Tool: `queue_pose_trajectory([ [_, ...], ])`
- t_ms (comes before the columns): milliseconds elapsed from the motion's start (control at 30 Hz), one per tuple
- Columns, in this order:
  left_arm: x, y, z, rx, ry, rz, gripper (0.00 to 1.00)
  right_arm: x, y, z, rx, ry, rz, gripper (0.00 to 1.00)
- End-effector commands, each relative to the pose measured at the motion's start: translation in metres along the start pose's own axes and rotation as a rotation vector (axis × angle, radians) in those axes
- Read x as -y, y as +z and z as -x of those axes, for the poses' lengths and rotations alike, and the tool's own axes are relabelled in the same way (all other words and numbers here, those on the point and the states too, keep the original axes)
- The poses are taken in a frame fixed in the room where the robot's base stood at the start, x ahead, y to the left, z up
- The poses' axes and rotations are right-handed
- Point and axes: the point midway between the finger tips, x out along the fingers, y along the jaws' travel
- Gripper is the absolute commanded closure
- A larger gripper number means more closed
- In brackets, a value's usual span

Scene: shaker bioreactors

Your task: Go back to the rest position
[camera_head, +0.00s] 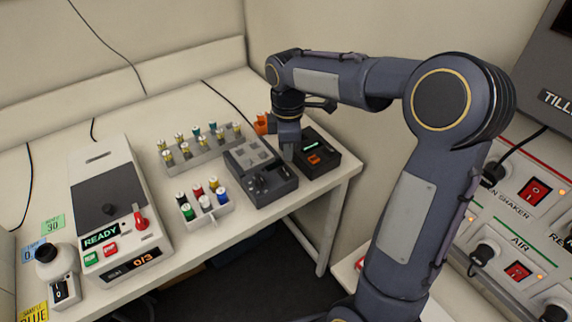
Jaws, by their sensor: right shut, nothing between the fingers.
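My right arm reaches in from the lower right and bends over toward the far right corner of the white bench. Its gripper (289,148) points down beside a small black device (316,153) with a green display and an orange button. The gripper is shut and empty. Whether the fingertips touch the device or the grey box beside it, I cannot tell. My left gripper is not in view.
A grey box (262,175) stands left of the gripper, and an orange item (262,123) behind it. Vial racks (203,147) and a READY machine (115,215) stand further left. A red-switch panel (520,215) is at the right. Bare bench (325,185) lies at the right edge.

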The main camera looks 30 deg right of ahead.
Motion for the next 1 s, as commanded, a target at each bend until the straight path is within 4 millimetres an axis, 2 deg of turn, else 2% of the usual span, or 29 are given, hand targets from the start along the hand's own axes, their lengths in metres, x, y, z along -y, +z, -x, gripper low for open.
queue_pose_trajectory([
  [33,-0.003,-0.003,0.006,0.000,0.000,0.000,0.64,0.000,0.000,0.009,0.000,0.000,0.000,1.00],
  [133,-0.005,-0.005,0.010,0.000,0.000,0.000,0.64,0.000,0.000,0.014,0.000,0.000,0.000,1.00],
  [633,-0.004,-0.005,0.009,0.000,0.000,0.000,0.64,0.000,0.000,0.013,-0.001,0.001,-0.001,1.00],
  [733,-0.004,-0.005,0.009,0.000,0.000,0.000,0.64,0.006,0.003,0.017,-0.014,0.009,-0.030,1.00],
  [867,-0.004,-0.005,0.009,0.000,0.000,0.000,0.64,0.036,0.013,0.033,-0.084,0.037,-0.182,1.00],
  [1000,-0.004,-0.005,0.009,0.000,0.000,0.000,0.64,0.095,0.026,0.048,-0.223,0.058,-0.468,1.00],
])
